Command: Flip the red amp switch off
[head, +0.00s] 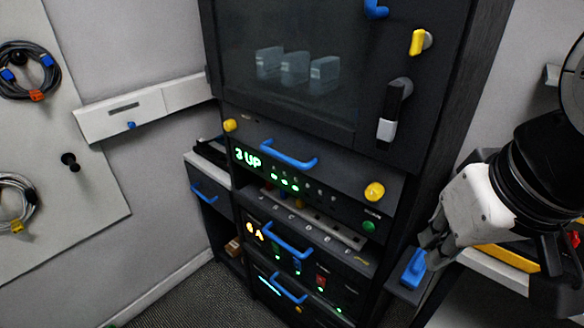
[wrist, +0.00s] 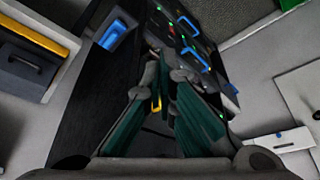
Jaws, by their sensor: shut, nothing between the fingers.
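A small red switch (head: 321,281) sits on the front of the dark rack unit with the amber readout, right of that unit's blue handle (head: 287,240). Its up or down position is too small to tell. My gripper (head: 427,246) is right of the rack, well apart from the red switch. The gripper looks shut and empty, with its fingertips close above a blue handle (head: 413,268) at the rack's right side. In the wrist view, the gripper's two green-padded fingers (wrist: 168,72) converge near the rack front.
Above is a unit with a green "3 UP" readout (head: 247,158), a blue handle and a yellow knob (head: 374,191). A glass-fronted cabinet door (head: 290,70) with a dark lever (head: 392,112) tops the rack. Cables hang on the left wall board. Floor shows left of the rack.

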